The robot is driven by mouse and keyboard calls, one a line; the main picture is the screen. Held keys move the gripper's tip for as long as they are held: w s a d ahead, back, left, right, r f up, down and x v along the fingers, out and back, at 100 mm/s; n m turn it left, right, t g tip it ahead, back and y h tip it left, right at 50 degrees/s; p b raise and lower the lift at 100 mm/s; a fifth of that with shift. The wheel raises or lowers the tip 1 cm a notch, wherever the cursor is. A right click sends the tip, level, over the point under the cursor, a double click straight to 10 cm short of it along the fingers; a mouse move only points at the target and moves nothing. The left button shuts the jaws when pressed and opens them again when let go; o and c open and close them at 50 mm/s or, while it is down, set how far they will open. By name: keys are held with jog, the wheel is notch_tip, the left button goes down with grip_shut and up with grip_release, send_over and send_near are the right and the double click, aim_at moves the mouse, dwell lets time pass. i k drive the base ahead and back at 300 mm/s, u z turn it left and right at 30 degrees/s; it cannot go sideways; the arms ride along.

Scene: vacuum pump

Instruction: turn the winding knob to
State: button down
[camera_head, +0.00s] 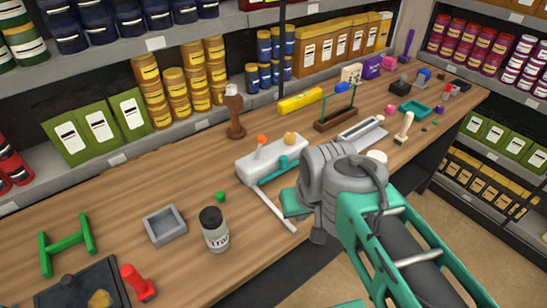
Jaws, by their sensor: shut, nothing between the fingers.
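A white block-shaped device (272,162) stands on the workbench near the middle of the head view. An orange ball-shaped knob (261,141) and a tan knob (290,138) sit on top of it. Teal parts and a pale lever (275,208) reach from its front. I cannot tell for certain which part is the winding knob. My gripper (317,236) is at the front edge of the bench, right of and in front of the device. It is shut and empty, apart from the knobs. My grey wrist hides most of it.
Small tools crowd the bench to the right. Shelves of jars and boxes line the back.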

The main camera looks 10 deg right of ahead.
aim_at(289, 138)
jog(key=u, duration=0.1)
jog(key=k, duration=1)
jog(key=z, duration=1.05)
jog(key=i, duration=0.9)
jog(key=u, duration=0.4)
jog(key=i, duration=0.7)
jog(key=u, duration=0.6)
